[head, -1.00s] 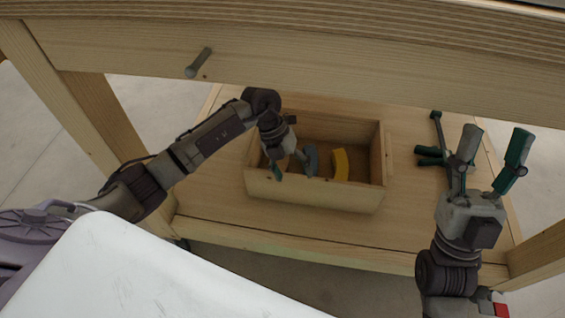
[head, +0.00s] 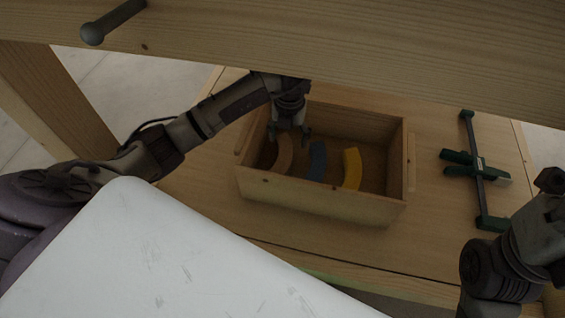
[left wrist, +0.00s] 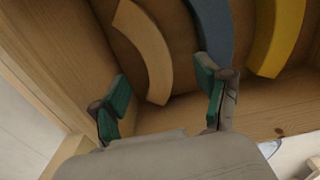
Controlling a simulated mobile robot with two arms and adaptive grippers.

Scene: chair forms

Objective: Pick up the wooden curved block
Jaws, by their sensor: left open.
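The wooden curved block (head: 282,154) lies at the left end inside an open wooden box (head: 300,198). It also shows in the left wrist view (left wrist: 149,55), ahead of the fingertips and between their lines. My left gripper (head: 289,134) is over the left part of the box, just behind and above the block. Its green-tipped fingers (left wrist: 160,92) are open, with nothing held between them. I cannot tell the exact height of the fingertips above the block. My right arm shows at the lower right, but its fingers are outside the head view.
A blue curved block (head: 317,160) and a yellow curved block (head: 352,169) lie to the right in the same box. A dark green clamp (head: 478,165) lies on the wooden shelf (head: 432,235). A wooden beam (head: 330,45) crosses above the box.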

